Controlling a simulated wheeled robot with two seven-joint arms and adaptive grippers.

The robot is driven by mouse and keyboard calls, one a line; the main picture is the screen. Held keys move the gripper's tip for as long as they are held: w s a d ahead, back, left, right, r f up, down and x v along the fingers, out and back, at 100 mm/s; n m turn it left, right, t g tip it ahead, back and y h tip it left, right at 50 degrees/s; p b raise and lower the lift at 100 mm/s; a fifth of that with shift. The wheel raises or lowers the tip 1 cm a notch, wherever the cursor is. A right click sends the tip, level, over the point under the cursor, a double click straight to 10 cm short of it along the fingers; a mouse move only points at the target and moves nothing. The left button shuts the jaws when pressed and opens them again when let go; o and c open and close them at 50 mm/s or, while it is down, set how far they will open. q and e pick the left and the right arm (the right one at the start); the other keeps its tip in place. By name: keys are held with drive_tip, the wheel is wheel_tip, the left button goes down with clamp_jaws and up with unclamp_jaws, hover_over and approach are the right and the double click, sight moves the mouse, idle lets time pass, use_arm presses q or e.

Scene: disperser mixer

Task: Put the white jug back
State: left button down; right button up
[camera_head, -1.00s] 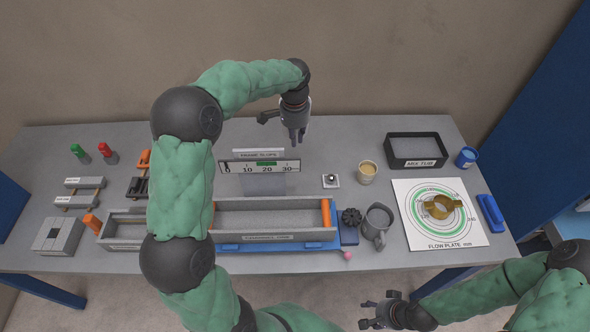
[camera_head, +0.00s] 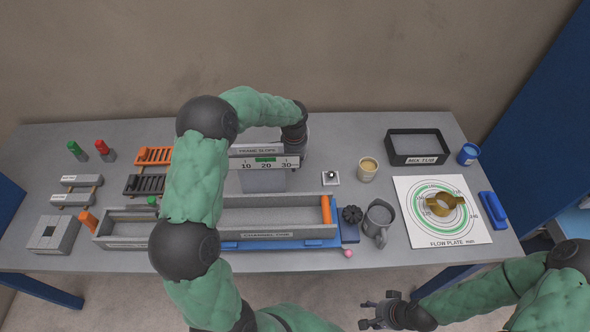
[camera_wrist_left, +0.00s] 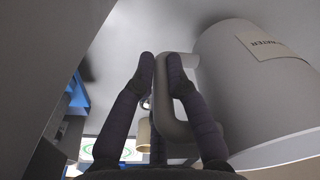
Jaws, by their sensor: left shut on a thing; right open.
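The white jug (camera_wrist_left: 265,85) fills the right of the left wrist view, with a label on its side. Its handle (camera_wrist_left: 172,112) is between the fingers of my left gripper (camera_wrist_left: 160,65), which is shut on it. In the head view, my left wrist is low behind the frame slope gauge (camera_head: 265,163); the gauge and arm hide the left fingers, and I cannot make out the jug clearly there. My right gripper (camera_head: 380,311) is open and empty in front of the table's front edge.
A grey channel (camera_head: 275,217) lies in front of the gauge, with a grey pitcher (camera_head: 377,222) to its right. A tan cup (camera_head: 367,169), black tray (camera_head: 417,147) and flow plate (camera_head: 460,226) stand further right. The table's back right of the gauge is fairly clear.

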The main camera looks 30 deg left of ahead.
use_arm(q)
drive_tip(key=shift+f, duration=1.65)
drive_tip(key=shift+f, duration=0.15)
drive_tip(key=c, duration=1.3)
unclamp_jaws()
drive_tip(key=shift+o, duration=0.2)
drive_tip(key=shift+r, duration=0.45)
drive_tip(key=r, duration=0.3)
drive_tip(key=r+p, duration=0.1)
drive_tip(key=r, duration=0.7)
drive_tip(key=shift+s+r, duration=0.2)
drive_tip(key=shift+s, duration=0.1)
